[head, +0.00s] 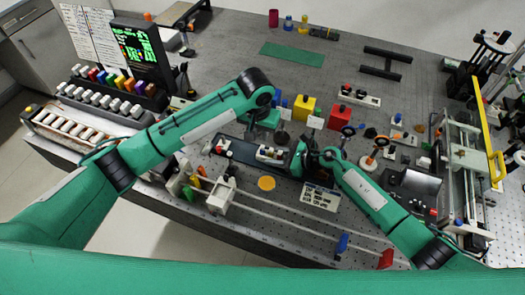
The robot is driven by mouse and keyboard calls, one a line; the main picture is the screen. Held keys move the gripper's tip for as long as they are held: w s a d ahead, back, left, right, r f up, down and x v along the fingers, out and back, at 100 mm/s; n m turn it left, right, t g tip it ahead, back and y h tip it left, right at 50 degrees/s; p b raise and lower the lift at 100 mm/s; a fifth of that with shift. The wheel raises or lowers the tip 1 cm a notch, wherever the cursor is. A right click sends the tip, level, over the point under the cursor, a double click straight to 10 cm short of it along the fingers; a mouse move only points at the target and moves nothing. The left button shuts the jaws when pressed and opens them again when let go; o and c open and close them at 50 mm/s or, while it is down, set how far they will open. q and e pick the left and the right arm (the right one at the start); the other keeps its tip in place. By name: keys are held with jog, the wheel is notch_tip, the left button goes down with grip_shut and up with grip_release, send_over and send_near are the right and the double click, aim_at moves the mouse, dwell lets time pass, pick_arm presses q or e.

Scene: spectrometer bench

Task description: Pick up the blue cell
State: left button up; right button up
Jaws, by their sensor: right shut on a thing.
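My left gripper (266,120) hangs over the middle of the bench, by a small blue block (284,103). Its jaws are too small and hidden to tell their state. My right gripper (298,161) is low at the right end of a dark instrument (238,150) with a pale holder (270,155) on it. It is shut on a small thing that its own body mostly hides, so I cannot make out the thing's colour. I cannot clearly pick out the blue cell in the head view.
A yellow block (304,107) and a red block (339,115) stand behind my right gripper. A white rail frame (290,215) with blue and red flags lies in front. A row of coloured bottles (118,80) and a monitor (140,45) stand at left. A green mat (292,54) lies at the back.

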aim_at(262, 147)
pick_arm(q)
jog(key=f, duration=0.2)
jog(key=w+f, duration=0.1)
jog(key=f, duration=0.5)
jog(key=shift+w+d+f, duration=0.1)
jog(key=shift+w+d, duration=0.1)
jog(key=shift+d, duration=0.1)
grip_shut()
